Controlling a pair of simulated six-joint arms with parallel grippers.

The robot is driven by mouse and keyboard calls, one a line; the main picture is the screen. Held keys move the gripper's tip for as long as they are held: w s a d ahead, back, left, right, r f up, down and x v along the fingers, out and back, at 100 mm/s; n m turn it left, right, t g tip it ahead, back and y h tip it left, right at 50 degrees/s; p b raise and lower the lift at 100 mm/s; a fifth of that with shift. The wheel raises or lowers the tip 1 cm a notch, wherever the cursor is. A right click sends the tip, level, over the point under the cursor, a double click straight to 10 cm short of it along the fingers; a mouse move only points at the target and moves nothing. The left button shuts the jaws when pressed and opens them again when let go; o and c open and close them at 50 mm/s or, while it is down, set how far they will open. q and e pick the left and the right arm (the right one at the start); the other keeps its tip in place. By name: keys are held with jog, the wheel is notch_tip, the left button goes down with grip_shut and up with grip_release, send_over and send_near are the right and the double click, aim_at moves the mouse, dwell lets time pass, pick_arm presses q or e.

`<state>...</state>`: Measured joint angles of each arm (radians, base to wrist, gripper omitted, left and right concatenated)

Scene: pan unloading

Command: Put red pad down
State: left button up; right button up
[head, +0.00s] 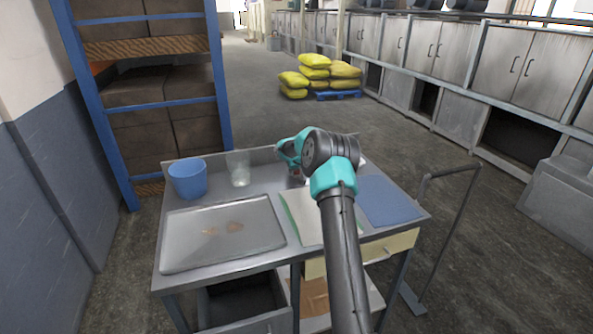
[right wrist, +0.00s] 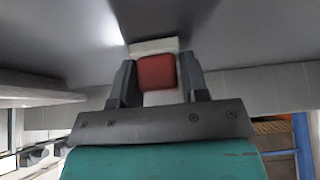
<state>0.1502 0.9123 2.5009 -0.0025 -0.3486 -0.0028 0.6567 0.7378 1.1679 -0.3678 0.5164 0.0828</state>
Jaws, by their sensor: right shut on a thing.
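The red pad (right wrist: 157,72) sits between the two fingers of my right gripper (right wrist: 156,80), which is shut on it. A pale strip (right wrist: 155,47) shows just beyond the pad; I cannot tell whether it is part of it. In the head view my right gripper (head: 294,172) is over the back middle of the metal table (head: 268,178), partly hidden by my own wrist, with only a small bit of red showing. Whether the pad touches the table is unclear. My left gripper is not in view.
On the table are a metal tray (head: 185,250) with brown pieces, a blue tub (head: 187,180), a clear glass (head: 239,170), a pale green-edged sheet (head: 304,222) partly behind my arm, and a blue mat (head: 390,200). A blue-framed shelf (head: 222,80) stands behind, left.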

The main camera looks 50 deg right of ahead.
jog(key=shift+f, duration=0.25)
jog(key=o, duration=1.2)
jog(key=shift+s+f, duration=0.1)
jog(key=shift+f, duration=0.1)
jog(key=shift+a, duration=0.1)
jog(key=shift+a+f, duration=0.1)
jog(key=shift+f, duration=0.05)
jog(key=shift+a+r, duration=0.15)
jog(key=shift+r, duration=0.45)
jog(key=v, duration=1.2)
jog(key=shift+d, duration=0.3)
